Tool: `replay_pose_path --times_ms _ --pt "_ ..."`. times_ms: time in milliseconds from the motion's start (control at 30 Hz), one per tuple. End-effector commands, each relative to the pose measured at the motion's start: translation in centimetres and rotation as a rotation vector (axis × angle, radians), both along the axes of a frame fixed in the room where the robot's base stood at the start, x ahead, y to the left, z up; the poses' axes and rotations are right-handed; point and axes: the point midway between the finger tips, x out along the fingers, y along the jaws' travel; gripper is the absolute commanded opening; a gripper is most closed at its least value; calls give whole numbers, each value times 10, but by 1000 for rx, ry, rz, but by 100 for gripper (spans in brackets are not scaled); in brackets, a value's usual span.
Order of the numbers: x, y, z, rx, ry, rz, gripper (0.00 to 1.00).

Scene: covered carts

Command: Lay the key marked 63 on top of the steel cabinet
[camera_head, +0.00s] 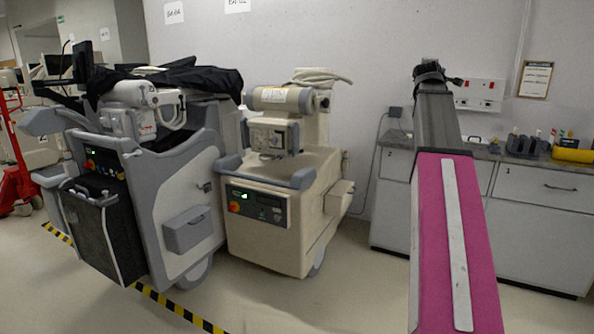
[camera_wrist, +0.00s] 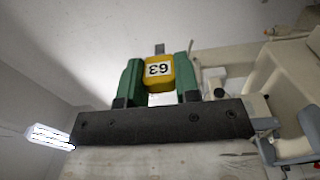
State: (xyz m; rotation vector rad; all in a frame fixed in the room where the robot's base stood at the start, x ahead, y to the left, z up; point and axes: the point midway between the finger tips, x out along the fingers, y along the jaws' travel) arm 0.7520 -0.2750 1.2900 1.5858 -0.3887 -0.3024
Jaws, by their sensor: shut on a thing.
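The key's yellow tag (camera_wrist: 158,73), marked 63 and upside down in the picture, sits between the two green fingers of my gripper (camera_wrist: 157,82) in the wrist view. My gripper is shut on it. A small grey piece shows just beyond the tag; the rest of the key is hidden. In the head view my arm reaches away at the right, and neither gripper nor key can be made out there. A grey cabinet (camera_head: 545,187) with drawers stands along the back wall at the right, partly hidden behind my arm; I cannot tell whether it is steel.
The cabinet's worktop carries a dark organizer (camera_head: 525,146) and a yellow object (camera_head: 572,155) at the right. Two bulky machines, a beige one (camera_head: 270,215) and a grey one (camera_head: 175,200), fill the left and middle. Floor between beige machine and cabinet is clear.

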Motion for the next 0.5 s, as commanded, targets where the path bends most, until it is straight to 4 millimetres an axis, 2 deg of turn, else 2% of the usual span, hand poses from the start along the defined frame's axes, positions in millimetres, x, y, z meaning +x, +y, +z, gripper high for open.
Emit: replay_pose_path --times_ms 333,433,500 --pt "6 6 -6 -1 1 25 0" --pt "11 19 -21 0 3 50 0" --pt "17 35 -38 -2 6 77 0"
